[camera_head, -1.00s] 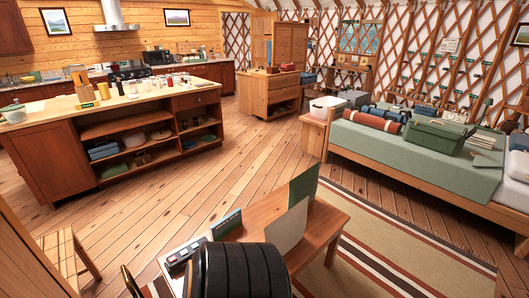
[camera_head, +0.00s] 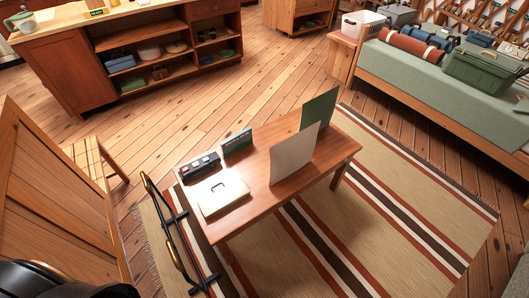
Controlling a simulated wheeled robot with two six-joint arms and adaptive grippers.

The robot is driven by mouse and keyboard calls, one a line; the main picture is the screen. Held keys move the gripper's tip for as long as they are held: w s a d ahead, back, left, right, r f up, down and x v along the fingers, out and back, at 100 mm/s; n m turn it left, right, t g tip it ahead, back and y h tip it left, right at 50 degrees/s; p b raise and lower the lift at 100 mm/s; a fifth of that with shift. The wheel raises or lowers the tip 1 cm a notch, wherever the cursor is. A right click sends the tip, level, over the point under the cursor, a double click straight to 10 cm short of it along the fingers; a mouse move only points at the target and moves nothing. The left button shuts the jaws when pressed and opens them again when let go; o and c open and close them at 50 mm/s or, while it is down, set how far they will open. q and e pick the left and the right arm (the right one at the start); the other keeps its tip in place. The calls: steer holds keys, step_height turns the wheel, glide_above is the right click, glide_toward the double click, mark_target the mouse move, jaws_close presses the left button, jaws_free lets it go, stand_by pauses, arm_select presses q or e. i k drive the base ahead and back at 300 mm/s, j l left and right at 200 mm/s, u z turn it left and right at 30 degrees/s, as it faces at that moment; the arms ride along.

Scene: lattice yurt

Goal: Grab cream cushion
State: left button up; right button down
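I cannot pick out a cream cushion for certain. A cream upright panel (camera_head: 292,155) stands on the low wooden table (camera_head: 262,180), in front of a dark green upright panel (camera_head: 320,112). The cream panel looks thin and flat, and I cannot tell whether it is a cushion. Neither of my grippers shows in the head view. A dark rounded shape at the lower left corner may be part of me.
The table also holds a white flat case (camera_head: 222,193), a dark device (camera_head: 199,167) and a small green box (camera_head: 237,143). A black rack (camera_head: 180,235), stool (camera_head: 95,160) and wooden panel (camera_head: 60,195) stand left. The bed (camera_head: 430,85) is right. Striped rug (camera_head: 380,200) is mostly clear.

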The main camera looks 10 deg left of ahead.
mark_target(290, 154)
steer(key=i+l, duration=1.1)
steer(key=l, duration=0.15)
steer(key=u, duration=1.45)
